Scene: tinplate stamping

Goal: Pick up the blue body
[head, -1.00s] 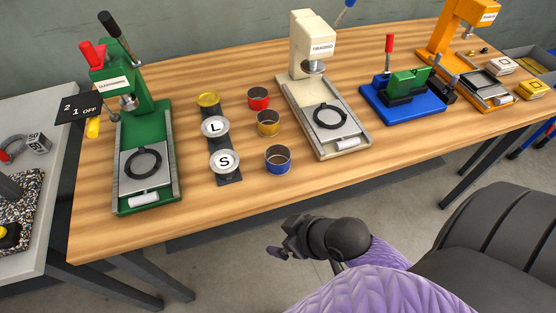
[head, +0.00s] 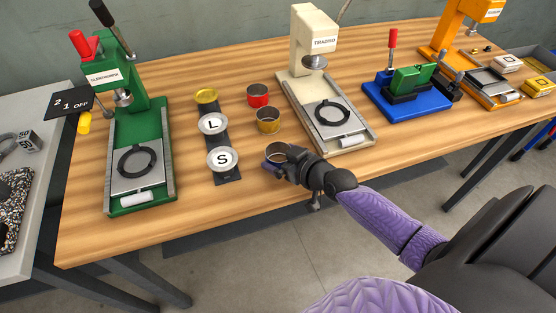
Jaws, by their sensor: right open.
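The blue body (head: 275,151) is a small open cup with a blue outside and metallic inside. It stands on the wooden table near the front edge, in the head view's middle. My right gripper (head: 279,163) is at this cup, coming from the lower right, with its jaws open around or beside it; I cannot tell which. The gripper hides the cup's lower right part. My left gripper is not in view.
A dark strip with lids marked L and S (head: 221,159) lies left. A green press (head: 142,130) and a cream press (head: 316,60) flank them.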

